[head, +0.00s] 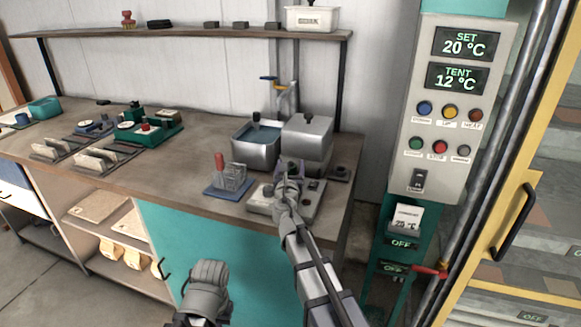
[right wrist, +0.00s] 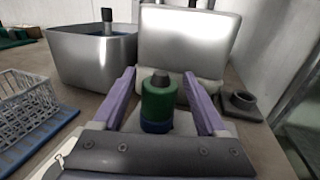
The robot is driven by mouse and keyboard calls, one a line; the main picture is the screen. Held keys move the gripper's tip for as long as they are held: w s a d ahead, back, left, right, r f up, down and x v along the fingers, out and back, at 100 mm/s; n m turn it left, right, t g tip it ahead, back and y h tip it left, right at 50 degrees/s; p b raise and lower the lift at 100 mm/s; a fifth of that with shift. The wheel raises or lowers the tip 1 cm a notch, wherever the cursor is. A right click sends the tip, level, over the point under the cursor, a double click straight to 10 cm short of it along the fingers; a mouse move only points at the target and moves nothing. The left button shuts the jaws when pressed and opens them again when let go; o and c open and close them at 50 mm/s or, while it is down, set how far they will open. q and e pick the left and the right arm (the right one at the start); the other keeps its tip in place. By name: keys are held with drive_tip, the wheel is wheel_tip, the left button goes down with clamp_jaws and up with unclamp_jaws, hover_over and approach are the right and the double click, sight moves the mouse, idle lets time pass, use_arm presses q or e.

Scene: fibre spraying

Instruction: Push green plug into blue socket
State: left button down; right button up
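The green plug (right wrist: 159,102) stands upright between the fingers of my right gripper (right wrist: 160,74). The blue socket (right wrist: 156,127) shows directly under the plug; how deep the plug sits in it I cannot tell. The purple fingers are spread, one on each side of the plug, with gaps showing. In the head view my right gripper (head: 290,168) is over the grey control box (head: 308,199) on the bench, and it hides the plug and socket. A grey part of my left arm (head: 206,288) is low in front of the bench; its fingers cannot be made out.
A metal basin (head: 255,150) and a metal box (head: 307,140) stand just behind the control box. A wire basket (head: 232,178) on a blue mat (head: 222,190) is to the left. A dark round fitting (right wrist: 241,103) is at the right. The bench (head: 175,178) left of the mat is clear.

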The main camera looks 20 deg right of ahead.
drive_tip(key=shift+o, duration=0.6)
drive_tip(key=v, duration=0.8)
